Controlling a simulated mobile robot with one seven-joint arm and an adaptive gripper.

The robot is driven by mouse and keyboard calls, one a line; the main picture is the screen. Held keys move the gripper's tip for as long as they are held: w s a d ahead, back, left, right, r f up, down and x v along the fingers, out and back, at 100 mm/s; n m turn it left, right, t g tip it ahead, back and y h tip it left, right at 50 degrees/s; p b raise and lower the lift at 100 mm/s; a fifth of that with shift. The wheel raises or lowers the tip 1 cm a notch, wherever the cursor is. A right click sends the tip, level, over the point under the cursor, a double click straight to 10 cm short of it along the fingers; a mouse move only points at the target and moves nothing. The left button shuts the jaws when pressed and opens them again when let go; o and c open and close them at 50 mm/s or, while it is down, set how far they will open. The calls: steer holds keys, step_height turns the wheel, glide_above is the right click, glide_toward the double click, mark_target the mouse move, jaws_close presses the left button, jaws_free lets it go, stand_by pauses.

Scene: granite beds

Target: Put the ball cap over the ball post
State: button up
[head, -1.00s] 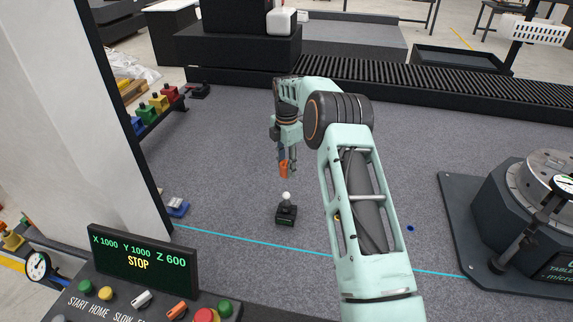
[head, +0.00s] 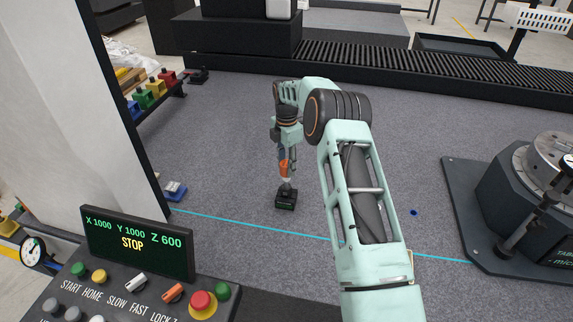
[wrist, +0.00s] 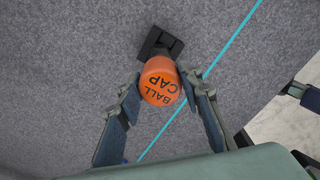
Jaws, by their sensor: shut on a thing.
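The orange ball cap (head: 285,167), lettered BALL CAP on top, is held between the fingers of my gripper (head: 286,163). In the wrist view the two fingers of my gripper (wrist: 160,84) press on either side of the cap (wrist: 160,88). A bit of white shows between the cap and the post. The cap is directly above the post in the head view; whether it touches the ball cannot be told. In the wrist view the cap hides the ball, and the black base (wrist: 158,42) shows beyond it.
A cyan line (head: 320,236) crosses the granite bed in front of the post. A control panel (head: 140,275) stands at the front left, a small blue block (head: 175,191) left of the post, and a rotary table (head: 540,200) at right. The granite around the post is clear.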

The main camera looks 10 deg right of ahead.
mark_target(286, 163)
steer(key=shift+f+b, duration=0.55)
steer(key=shift+f, duration=0.25)
stand_by(0.5)
steer(key=o, duration=0.9)
step_height(286, 163, up, 12)
stand_by(0.4)
